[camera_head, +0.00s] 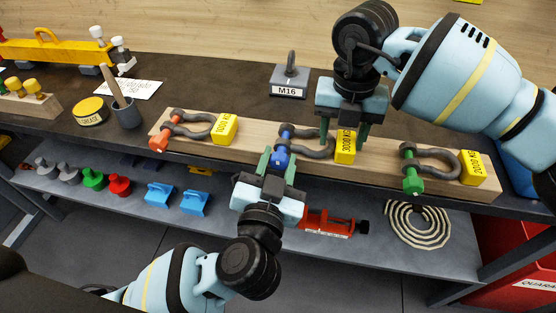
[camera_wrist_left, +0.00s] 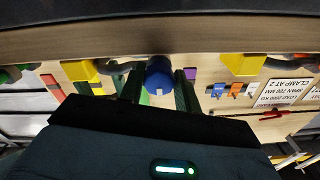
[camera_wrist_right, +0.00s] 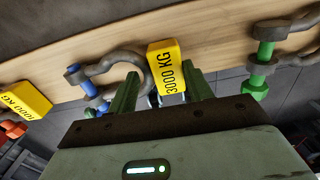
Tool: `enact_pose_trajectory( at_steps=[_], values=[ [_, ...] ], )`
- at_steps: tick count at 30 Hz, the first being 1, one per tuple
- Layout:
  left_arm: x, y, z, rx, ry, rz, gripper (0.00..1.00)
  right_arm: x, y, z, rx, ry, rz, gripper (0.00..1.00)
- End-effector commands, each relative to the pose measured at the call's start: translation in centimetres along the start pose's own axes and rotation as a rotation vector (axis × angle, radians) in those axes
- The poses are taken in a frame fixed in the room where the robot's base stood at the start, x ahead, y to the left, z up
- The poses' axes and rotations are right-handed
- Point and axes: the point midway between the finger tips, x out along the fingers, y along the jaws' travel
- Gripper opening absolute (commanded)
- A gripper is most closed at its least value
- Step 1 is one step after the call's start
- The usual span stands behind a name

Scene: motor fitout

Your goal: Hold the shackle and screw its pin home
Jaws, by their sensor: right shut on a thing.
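The grey shackle (camera_head: 313,146) with a blue pin (camera_head: 281,157) and a yellow 3000 KG tag (camera_head: 345,146) lies on the long wooden board, between two other shackles. The pin's thread is hidden.
An orange-pinned shackle (camera_head: 190,122) lies left on the board (camera_head: 240,147), a green-pinned one (camera_head: 435,153) right. An M16 block (camera_head: 289,78) stands behind. The lower shelf (camera_head: 130,205) holds blue blocks, a red tool (camera_head: 327,224) and a coiled rope (camera_head: 418,224).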

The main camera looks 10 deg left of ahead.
Motion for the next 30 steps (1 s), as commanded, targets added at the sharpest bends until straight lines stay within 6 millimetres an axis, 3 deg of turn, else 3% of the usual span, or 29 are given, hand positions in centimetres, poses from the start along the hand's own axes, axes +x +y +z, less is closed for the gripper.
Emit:
enact_pose_trajectory(
  at_steps=[1, 4, 16, 30],
  values=[
    [0.0, 0.0, 0.1, 0.001, -0.001, 0.0, 0.39, 0.0, -0.4, 0.2, 0.009, -0.003, -0.005, 0.23],
    [0.0, 0.0, 0.1, 0.0, 0.0, 0.0, 0.52, 0.0, -0.2, 0.1, 0.005, -0.001, -0.004, 0.23],
    [-0.7, 0.1, 0.1, -0.001, 0.0, 0.002, 0.52, 0.1, 0.0, -0.1, -0.005, 0.002, -0.001, 0.23],
    [-9.1, 0.1, 0.1, -0.002, -0.002, 0.003, 0.52, 0.1, 0.1, -0.2, -0.006, 0.003, 0.001, 0.23]
  ],
)
